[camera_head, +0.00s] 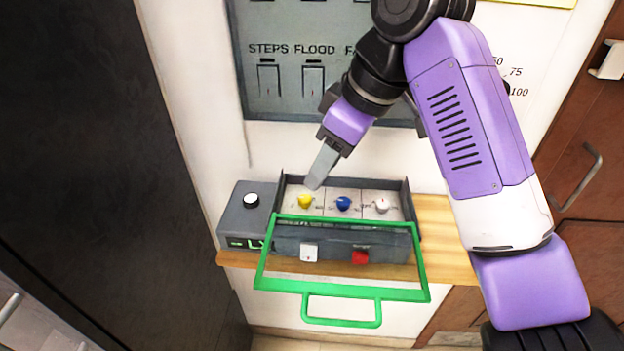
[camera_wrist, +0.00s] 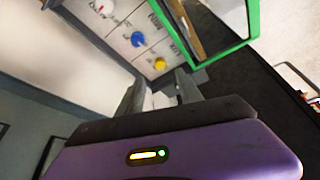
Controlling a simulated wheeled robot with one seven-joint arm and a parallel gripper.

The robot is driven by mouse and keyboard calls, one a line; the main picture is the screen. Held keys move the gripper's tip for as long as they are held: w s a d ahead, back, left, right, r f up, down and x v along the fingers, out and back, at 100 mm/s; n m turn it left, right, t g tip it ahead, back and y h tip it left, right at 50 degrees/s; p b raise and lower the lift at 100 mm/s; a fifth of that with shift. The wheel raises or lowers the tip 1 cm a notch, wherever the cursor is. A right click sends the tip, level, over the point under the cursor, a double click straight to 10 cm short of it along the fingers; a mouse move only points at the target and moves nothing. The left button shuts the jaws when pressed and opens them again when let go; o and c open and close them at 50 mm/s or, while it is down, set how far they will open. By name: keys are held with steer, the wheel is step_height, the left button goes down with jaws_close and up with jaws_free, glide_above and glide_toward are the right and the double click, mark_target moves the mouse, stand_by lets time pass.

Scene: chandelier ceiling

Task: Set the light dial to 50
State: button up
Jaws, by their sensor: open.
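A dial scale (camera_head: 517,72) with the printed marks 50, 75 and 100 is on the white wall at the upper right in the head view. My arm covers most of it, so the dial's setting is hidden. My gripper (camera_head: 322,170) is open and empty, pointing down just above the yellow knob (camera_head: 305,201) of a grey control box on the shelf. The wrist view shows the two fingers (camera_wrist: 160,95) apart, with the yellow knob (camera_wrist: 160,64) just beyond them. I see no contact with it.
A blue knob (camera_head: 343,203) and a white knob (camera_head: 382,205) sit beside the yellow one. A green-framed cover (camera_head: 345,294) hangs in front of the box, over a white and a red switch. A grey panel (camera_head: 290,95) is on the wall behind.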

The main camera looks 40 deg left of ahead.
mark_target(306, 198)
steer(key=x, duration=0.7)
steer(key=shift+f, duration=0.15)
jaws_close()
